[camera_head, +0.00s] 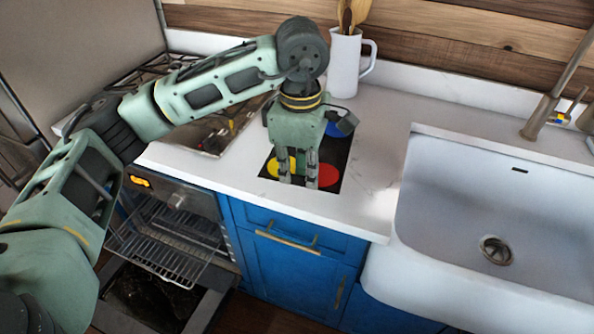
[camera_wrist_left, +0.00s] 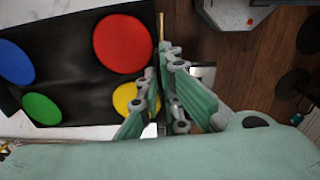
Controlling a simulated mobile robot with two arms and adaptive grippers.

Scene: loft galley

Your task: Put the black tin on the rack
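The black tin (camera_head: 327,178) lies flat on the white counter close to its front edge. It has red, yellow, blue and green round spots and also shows in the left wrist view (camera_wrist_left: 80,75). My left gripper (camera_head: 298,182) points down at the tin's front part. In the left wrist view its fingertips (camera_wrist_left: 161,70) sit at the tin's edge, a small distance apart. I cannot tell whether they grip the rim. The wire rack (camera_head: 165,250) sticks out of the open oven at lower left. My right gripper is not in view.
The oven door (camera_head: 150,300) hangs open below the rack. A cooktop (camera_head: 205,130) lies left of the tin. A white jug (camera_head: 346,62) with wooden utensils stands behind my gripper. A white sink (camera_head: 480,210) is at right. Blue cabinets (camera_head: 290,265) stand below the counter.

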